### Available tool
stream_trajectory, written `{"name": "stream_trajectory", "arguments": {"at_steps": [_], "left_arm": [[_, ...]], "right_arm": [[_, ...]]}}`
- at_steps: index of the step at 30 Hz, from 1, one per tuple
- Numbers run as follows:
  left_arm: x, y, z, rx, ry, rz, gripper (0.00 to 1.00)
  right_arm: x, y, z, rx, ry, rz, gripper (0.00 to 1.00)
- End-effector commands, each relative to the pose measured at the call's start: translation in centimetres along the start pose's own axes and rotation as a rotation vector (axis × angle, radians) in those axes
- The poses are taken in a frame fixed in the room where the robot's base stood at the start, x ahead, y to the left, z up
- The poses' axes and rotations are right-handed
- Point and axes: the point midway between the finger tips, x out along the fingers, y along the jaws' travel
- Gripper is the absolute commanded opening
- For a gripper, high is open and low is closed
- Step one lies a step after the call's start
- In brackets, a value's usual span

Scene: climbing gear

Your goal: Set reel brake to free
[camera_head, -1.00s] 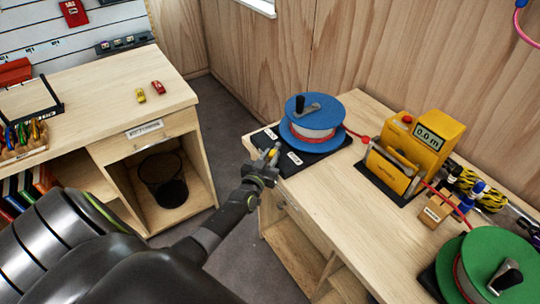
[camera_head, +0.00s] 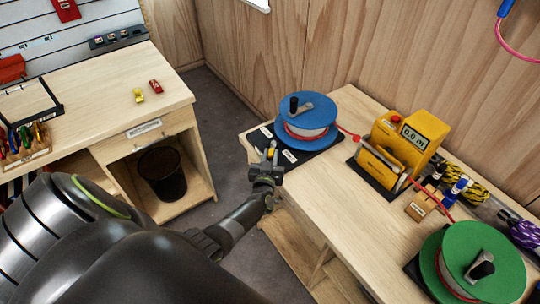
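Two small white labels lie on the plate's near edge. A small yellow piece (camera_head: 270,153), perhaps the brake lever's tip, shows among my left gripper's fingers. My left gripper (camera_head: 269,155) is at the plate's front left edge, between the two labels. The fingers and the piece are too small to tell whether they grip it. My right gripper is not in view.
A yellow length counter (camera_head: 410,140) stands right of the blue reel, with a red rope running through it. A green reel (camera_head: 480,262) is at the near right.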

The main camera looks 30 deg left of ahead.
Motion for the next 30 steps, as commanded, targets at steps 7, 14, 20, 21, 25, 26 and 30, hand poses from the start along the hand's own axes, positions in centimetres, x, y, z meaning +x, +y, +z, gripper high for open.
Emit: {"name": "stream_trajectory", "arguments": {"at_steps": [7,14,20,21,25,26,30], "left_arm": [[0.0,0.0,0.0,-0.001,0.001,0.001,0.44],[-0.2,0.0,0.0,0.000,-0.001,0.001,0.44],[-2.1,0.0,0.1,-0.002,-0.003,0.001,0.44],[-2.7,0.0,0.0,-0.002,-0.002,0.001,0.44],[-5.3,0.0,0.1,-0.003,-0.003,0.001,0.44],[-5.9,0.0,0.1,-0.002,-0.003,0.000,0.44],[-8.8,-0.1,0.2,-0.002,-0.002,0.000,0.44]], "right_arm": [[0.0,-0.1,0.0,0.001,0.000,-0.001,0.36],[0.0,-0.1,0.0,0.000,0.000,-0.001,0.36],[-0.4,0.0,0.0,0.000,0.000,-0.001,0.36],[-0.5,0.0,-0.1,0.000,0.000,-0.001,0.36],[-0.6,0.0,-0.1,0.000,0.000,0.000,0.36],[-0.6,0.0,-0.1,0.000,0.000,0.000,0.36],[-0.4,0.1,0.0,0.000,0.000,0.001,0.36]]}}
